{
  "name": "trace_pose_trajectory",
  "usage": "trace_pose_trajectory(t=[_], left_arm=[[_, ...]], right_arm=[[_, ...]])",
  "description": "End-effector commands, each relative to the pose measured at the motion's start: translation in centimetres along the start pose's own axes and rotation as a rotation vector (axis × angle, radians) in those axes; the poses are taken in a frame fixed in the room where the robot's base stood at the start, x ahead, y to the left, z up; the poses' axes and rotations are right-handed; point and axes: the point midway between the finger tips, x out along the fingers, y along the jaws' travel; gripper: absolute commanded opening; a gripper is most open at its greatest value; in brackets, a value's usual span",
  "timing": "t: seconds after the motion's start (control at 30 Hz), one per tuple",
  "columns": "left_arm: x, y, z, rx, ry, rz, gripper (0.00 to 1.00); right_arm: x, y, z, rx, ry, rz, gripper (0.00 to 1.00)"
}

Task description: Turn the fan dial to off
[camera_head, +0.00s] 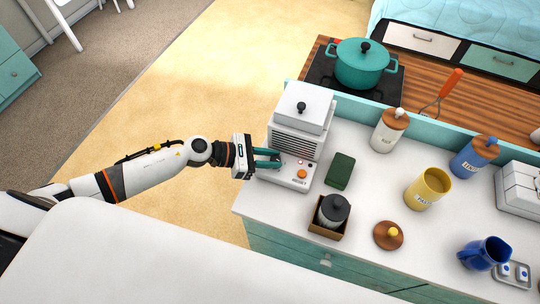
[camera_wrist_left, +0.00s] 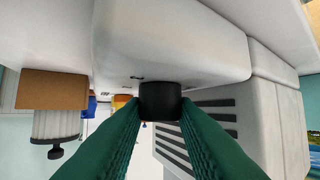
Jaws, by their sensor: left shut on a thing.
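The fan unit (camera_head: 299,108) is a white box with dark louvres, standing at the left end of the white counter. Its low front panel (camera_head: 291,181) carries an orange button and a small label. My left gripper (camera_head: 277,160) reaches in from the left over this panel, its teal fingers hiding the dial in the head view. In the left wrist view, the black dial (camera_wrist_left: 160,100) sits between the tips of the green fingers, which are shut on it. The dial's pointer and setting marks cannot be made out. My right gripper is not in view.
A dark green block (camera_head: 340,171) lies right of the panel. A brown box (camera_head: 326,228) holds a dark-lidded jar in front. A white canister (camera_head: 387,132), a yellow canister (camera_head: 426,190) and a blue pitcher (camera_head: 484,253) stand farther right. A teal pot (camera_head: 361,65) is behind.

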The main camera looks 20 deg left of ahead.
Motion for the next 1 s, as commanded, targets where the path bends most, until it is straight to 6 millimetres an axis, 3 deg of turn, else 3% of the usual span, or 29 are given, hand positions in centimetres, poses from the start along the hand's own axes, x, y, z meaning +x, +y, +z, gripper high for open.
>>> trace_pose_trajectory(t=[0.7, 1.0], left_arm=[[0.1, 1.1, -0.8, -0.233, 0.0, -0.538, 0.03], [0.5, 1.4, -0.6, -0.34, 0.0, -0.802, 0.03]], right_arm=[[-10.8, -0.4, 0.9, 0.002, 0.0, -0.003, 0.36], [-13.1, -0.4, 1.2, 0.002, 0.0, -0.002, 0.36]])
